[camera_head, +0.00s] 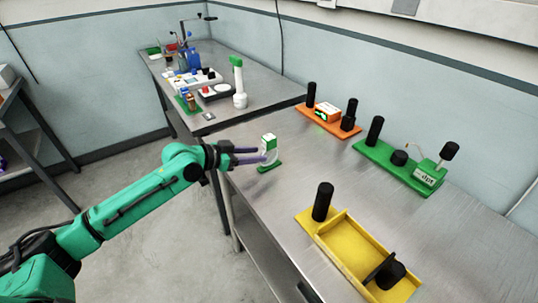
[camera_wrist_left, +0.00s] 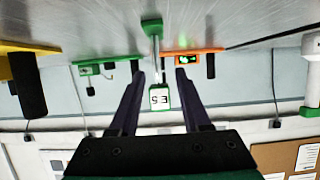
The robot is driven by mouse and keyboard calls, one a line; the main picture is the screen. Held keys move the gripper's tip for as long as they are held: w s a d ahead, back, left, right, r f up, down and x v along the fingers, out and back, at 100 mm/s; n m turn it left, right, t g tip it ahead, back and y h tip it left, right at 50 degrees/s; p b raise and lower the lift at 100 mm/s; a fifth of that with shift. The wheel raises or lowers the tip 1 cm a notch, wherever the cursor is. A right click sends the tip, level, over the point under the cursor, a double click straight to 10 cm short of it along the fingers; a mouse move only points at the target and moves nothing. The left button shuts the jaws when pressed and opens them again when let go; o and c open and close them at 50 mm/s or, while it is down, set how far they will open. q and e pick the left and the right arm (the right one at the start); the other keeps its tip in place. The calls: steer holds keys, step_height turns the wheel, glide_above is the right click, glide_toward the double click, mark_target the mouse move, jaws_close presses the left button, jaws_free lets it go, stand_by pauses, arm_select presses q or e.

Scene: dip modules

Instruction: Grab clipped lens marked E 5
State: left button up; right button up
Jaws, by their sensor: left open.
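The clipped lens (camera_head: 269,143) stands upright on a small green base (camera_head: 269,167) near the left edge of the steel table. In the left wrist view, which is upside down, its white tag (camera_wrist_left: 160,97) reads E 5, and its thin stem leads to the green base (camera_wrist_left: 152,26). My left gripper (camera_head: 260,155) is open at the lens, its dark fingers pointing at it from the left. In the wrist view the tag shows between the two fingers (camera_wrist_left: 160,77), with a gap on each side. My right gripper is not seen.
An orange module (camera_head: 345,127), a green module (camera_head: 385,167) and a yellow tray module (camera_head: 347,253) with black posts stand on the same table. A second table (camera_head: 218,122) behind holds several items, including a white and green upright device (camera_head: 239,82). Bare steel surrounds the lens.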

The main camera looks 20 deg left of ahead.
mark_target(261, 154)
arm_select(q)
steer(key=p+x, duration=0.2)
steer(key=x, duration=0.3)
steer(key=shift+d, duration=0.25)
steer(key=shift+w+d+f, duration=0.1)
steer(key=shift+w, duration=0.1)
steer(key=shift+s, duration=0.1)
jaws_close()
